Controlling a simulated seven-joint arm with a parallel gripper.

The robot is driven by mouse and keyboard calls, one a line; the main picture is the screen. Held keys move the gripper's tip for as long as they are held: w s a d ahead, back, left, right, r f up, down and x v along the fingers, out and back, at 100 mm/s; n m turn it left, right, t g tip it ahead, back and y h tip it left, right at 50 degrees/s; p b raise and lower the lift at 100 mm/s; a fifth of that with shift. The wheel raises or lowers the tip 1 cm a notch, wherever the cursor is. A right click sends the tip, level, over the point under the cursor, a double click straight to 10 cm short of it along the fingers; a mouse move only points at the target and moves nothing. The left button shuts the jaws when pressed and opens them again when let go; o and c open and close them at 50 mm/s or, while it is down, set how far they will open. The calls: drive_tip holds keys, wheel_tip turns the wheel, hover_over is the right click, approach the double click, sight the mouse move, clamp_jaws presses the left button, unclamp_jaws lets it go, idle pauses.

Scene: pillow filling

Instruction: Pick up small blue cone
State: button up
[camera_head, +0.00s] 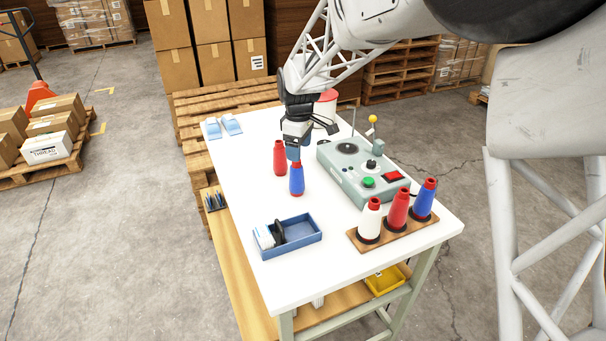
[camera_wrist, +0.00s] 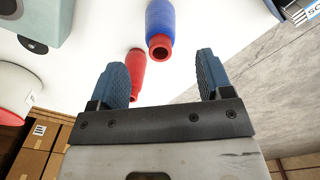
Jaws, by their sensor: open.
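A small blue cone (camera_head: 297,182) with a red top stands upright near the middle of the white table. My gripper (camera_head: 293,153) is just above and behind it in the head view, open and empty. In the wrist view the blue cone (camera_wrist: 161,20) is at the top centre, its red end facing the camera, beyond the open blue fingertips (camera_wrist: 161,62). A red cone (camera_head: 280,158) stands close by to the left; it also shows in the wrist view (camera_wrist: 136,68), near the left finger.
A blue tray (camera_head: 311,242) with items lies at the front left. A wooden rack (camera_head: 398,236) holds white, red and blue cones at the front right. A grey-green control box (camera_head: 350,178) stands to the right of the small blue cone. The table's left middle is clear.

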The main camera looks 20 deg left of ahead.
sight(297, 169)
drive_tip(key=shift+a+f, duration=0.25)
drive_tip(key=shift+a, duration=0.25)
drive_tip(key=shift+f, duration=0.1)
drive_tip(key=shift+f, duration=1.2)
drive_tip(key=shift+f, duration=0.1)
drive_tip(key=shift+f, duration=2.5)
drive_tip(key=shift+c, duration=0.3)
drive_tip(key=c, duration=1)
